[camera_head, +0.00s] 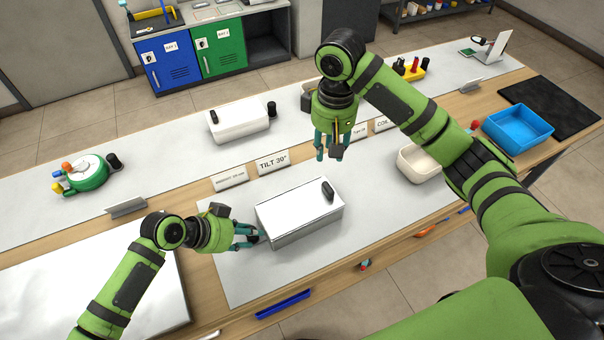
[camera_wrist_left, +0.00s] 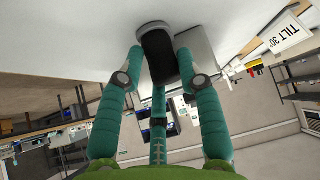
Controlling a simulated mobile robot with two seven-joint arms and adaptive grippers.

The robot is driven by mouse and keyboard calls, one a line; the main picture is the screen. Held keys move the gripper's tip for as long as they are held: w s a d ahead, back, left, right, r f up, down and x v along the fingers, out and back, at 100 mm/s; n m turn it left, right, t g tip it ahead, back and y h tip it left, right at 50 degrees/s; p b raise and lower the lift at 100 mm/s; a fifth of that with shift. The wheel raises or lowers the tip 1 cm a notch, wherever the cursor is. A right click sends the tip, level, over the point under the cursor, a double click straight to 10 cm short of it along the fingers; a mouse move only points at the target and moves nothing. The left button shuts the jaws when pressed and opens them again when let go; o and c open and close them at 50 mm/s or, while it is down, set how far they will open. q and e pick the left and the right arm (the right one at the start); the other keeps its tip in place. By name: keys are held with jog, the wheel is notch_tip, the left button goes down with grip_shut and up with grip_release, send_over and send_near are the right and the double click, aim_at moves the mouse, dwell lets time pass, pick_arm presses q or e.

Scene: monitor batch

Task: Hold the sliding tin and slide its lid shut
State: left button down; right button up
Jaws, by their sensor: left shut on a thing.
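The sliding tin (camera_head: 298,219) is a silvery box on the pale mat in front of me. Its flat lid (camera_head: 290,205) carries a black knob (camera_head: 327,191) near the right end. I cannot make out an opening from here. My left gripper (camera_head: 250,236) is at the tin's left end, shut on a dark rounded grip there. The left wrist view shows this black grip (camera_wrist_left: 158,55) between the fingers, with the tin's silvery side (camera_wrist_left: 196,55) behind it. My right gripper (camera_head: 329,155) points down above the table, behind the tin, with its fingers apart and empty.
A "TILT 30°" sign (camera_head: 273,162) stands behind the tin. A white box (camera_head: 238,120) is farther back. A cream bin (camera_head: 420,163) and a blue tray (camera_head: 517,129) are to the right. A blue bar (camera_head: 284,304) is at the front edge.

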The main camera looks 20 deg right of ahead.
pick_arm(q)
jog(key=shift+s+a+f, duration=0.1)
jog(key=shift+s+f, duration=0.05)
jog(key=shift+f, duration=0.05)
jog(key=c, duration=0.8)
grip_release()
jog(key=shift+o, duration=0.2)
jog(key=shift+r, duration=0.15)
jog(key=shift+a+r, duration=0.1)
jog(key=shift+r, duration=0.05)
jog(key=w+v, duration=0.1)
jog(key=v, duration=0.6)
jog(key=shift+s+a+r, duration=0.15)
jog(key=shift+s+a, duration=0.1)
jog(key=shift+s, duration=0.2)
